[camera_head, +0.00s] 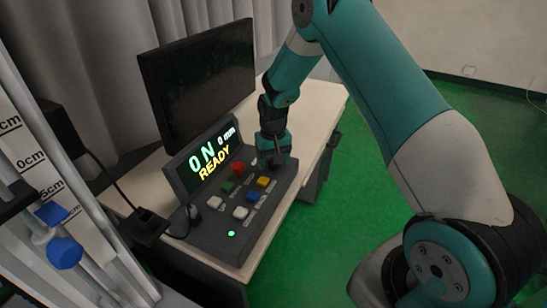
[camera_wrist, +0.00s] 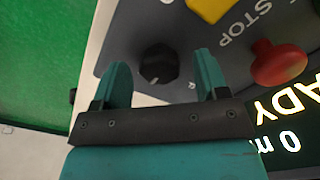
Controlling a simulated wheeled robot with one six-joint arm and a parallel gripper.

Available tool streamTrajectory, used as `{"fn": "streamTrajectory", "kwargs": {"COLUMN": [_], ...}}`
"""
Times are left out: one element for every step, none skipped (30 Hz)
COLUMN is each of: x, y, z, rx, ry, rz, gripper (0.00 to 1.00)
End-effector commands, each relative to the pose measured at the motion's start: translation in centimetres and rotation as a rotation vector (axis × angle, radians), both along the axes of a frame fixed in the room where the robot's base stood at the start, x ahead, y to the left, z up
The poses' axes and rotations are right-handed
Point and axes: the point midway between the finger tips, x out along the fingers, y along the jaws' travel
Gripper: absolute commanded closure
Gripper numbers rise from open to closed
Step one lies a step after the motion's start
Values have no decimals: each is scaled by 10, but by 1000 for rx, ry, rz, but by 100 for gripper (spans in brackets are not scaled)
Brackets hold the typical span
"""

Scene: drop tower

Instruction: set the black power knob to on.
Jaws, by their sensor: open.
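The black power knob (camera_wrist: 159,64) sits on the grey control panel, between the two teal fingers of my gripper (camera_wrist: 162,85) in the wrist view. The fingers are open, with a gap on each side of the knob. In the head view my gripper (camera_head: 273,158) is over the far right corner of the control panel (camera_head: 227,243) and hides the knob. The panel's display (camera_head: 208,157) reads "ON 0 mm READY". A green light (camera_head: 231,234) glows at the panel's near end.
A red button (camera_wrist: 278,65) stands right of my gripper in the wrist view, with a yellow button (camera_wrist: 212,8) above. More buttons (camera_head: 240,212) cover the panel. A dark monitor (camera_head: 200,85) stands behind. A white scale (camera_head: 75,220) is at left. Green floor is open at right.

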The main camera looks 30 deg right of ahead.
Motion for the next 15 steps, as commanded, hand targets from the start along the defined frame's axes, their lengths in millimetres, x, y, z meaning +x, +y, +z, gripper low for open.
{"fn": "streamTrajectory", "kwargs": {"x": [0, 0, 0, 0, 1, 1, 1, 1, 1, 1, 1, 0, 1, 1, 1], "y": [0, 0, 0, 0, 0, 0, 0, 0, 0, 0, 0, 0, 0, 0, 0], "z": [1, 2, 5, 8, 11, 17, 23, 29, 38, 45, 53, 64, 72, 80, 90], "rx": [0, 0, 0, 0, 0, 0, 0, 0, 0, 0, 0, 0, 0, 0, 0], "ry": [0, 0, 0, -1, -1, -3, -3, -3, -5, -4, -6, -5, -6, -5, -5], "rz": [0, 0, 1, 1, 1, 1, 1, 1, 1, 1, 1, 1, 1, 0, 0], "gripper": [33, 33, 33, 33, 33, 33, 33, 33, 33, 33, 33, 33, 33, 33, 33]}}
